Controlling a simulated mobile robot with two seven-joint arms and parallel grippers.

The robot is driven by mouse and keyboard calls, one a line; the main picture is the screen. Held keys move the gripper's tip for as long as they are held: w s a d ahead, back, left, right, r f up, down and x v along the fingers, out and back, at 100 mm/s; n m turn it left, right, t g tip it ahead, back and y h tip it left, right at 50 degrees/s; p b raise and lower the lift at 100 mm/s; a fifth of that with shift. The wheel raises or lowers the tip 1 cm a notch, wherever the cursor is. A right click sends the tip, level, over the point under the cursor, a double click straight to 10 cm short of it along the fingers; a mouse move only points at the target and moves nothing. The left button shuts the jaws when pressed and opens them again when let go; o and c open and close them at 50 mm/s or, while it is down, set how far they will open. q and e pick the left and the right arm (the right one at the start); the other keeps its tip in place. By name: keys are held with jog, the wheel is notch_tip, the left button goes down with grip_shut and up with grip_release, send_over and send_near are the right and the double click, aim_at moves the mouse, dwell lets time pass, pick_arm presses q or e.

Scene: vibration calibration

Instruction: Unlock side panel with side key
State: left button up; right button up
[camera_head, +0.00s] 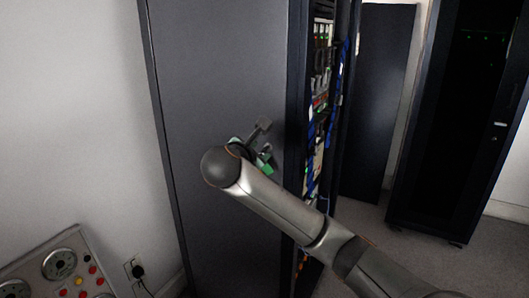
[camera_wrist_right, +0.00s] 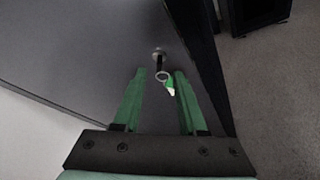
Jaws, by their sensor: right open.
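The dark grey side panel (camera_head: 220,75) of a cabinet stands upright in the middle of the head view; it also fills the upper left of the right wrist view (camera_wrist_right: 80,45). A small round metal lock with what looks like the side key (camera_wrist_right: 159,54) sits on the panel near its edge. A ring (camera_wrist_right: 162,76) with a green and white tag hangs below it. My right gripper (camera_wrist_right: 160,74) is open, its green fingers on either side of the ring, with gaps visible. In the head view my right gripper (camera_head: 264,160) is mostly hidden behind my wrist. My left gripper is not in view.
The cabinet's open side shows equipment (camera_head: 321,95) and blue cables right of the panel. A dark door or panel (camera_head: 378,95) and another black cabinet (camera_head: 455,120) stand further right. A control box with buttons (camera_head: 62,265) is at the lower left. Grey floor lies at the right.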

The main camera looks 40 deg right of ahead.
aim_at(265, 148)
jog(key=x, duration=0.6)
jog(key=shift+c, duration=0.2)
grip_shut()
dwell(0.4)
